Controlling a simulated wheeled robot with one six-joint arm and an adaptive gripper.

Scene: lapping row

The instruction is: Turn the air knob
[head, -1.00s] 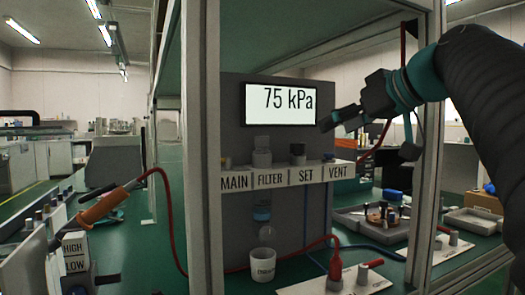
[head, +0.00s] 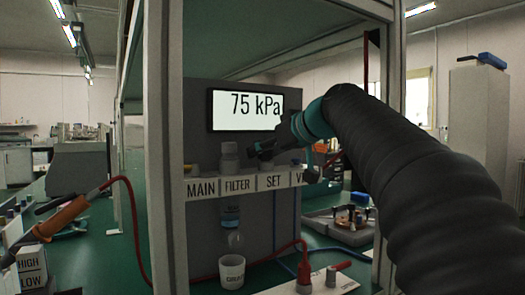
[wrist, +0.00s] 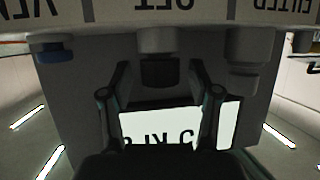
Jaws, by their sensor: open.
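The grey panel carries a row of controls over a strip labelled MAIN, FILTER, SET and a partly covered label starting with V. The dark knob (wrist: 160,71) by the SET label shows in the wrist view, which is upside down. My gripper (wrist: 159,77) is open, one finger on each side of this knob in the picture, apart from it; the depth between them is unclear. In the head view my gripper (head: 260,153) is in front of the panel by the SET control and hides most of it. The display (head: 245,110) reads 75 kPa.
A blue-tipped knob (wrist: 54,55) and the FILTER fitting (wrist: 247,62) flank the SET knob. A white cup (head: 231,273) stands below. Frame posts (head: 168,200) rise at the panel's left and right. A red hose (head: 125,200) hangs at the left.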

